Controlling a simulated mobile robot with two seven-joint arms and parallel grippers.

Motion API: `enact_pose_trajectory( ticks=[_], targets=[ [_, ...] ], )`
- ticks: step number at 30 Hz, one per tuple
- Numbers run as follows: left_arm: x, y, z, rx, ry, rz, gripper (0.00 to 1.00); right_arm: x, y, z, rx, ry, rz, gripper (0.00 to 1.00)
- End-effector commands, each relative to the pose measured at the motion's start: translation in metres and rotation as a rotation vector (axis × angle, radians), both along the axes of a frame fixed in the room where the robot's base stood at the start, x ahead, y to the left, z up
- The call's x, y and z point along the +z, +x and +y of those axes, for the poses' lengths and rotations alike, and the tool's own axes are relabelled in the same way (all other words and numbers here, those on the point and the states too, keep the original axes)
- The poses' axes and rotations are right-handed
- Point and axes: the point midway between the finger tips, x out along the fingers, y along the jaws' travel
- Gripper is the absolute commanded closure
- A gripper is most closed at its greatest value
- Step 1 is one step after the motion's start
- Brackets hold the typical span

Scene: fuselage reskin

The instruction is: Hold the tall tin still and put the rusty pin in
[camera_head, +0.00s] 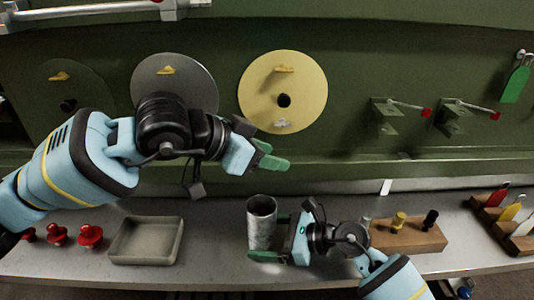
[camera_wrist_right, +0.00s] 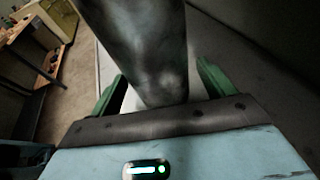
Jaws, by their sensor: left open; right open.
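The tall tin (camera_head: 262,226), a grey mottled open-topped cylinder, stands upright on the bench. My right gripper (camera_head: 272,240) is open with its fingers either side of the tin's lower part. In the right wrist view the tin (camera_wrist_right: 140,45) rises between the two green fingers, with a gap visible on each side. My left gripper (camera_head: 267,155) is open and empty, raised above and behind the tin, in front of the green panel. I cannot make out a rusty pin; a wooden block (camera_head: 408,238) at right holds a brass pin (camera_head: 398,221), a black pin (camera_head: 431,218) and a grey one, partly hidden.
A shallow grey tray (camera_head: 146,241) and several red knobs (camera_head: 90,236) lie at the left of the bench. A rack with coloured tags (camera_head: 510,212) stands at the far right. Yellow (camera_head: 305,75) and grey discs and brackets (camera_head: 385,117) are on the panel behind.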

Motion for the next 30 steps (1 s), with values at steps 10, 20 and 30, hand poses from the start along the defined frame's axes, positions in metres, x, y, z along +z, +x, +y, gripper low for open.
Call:
enact_pose_trajectory(
  ticks=[10,20,30],
  targets=[
    [0.0,0.0,0.0,0.0,0.0,0.0,0.57,0.008,-0.008,-0.028,-0.002,-0.003,-0.001,0.19],
    [0.0,0.0,0.0,0.0,0.0,0.0,0.57,0.02,-0.02,-0.065,0.0,-0.001,0.0,0.19],
    [0.0,0.0,0.0,0.0,0.0,0.0,0.57,0.022,-0.021,-0.069,0.001,0.0,0.001,0.19]
  ],
)
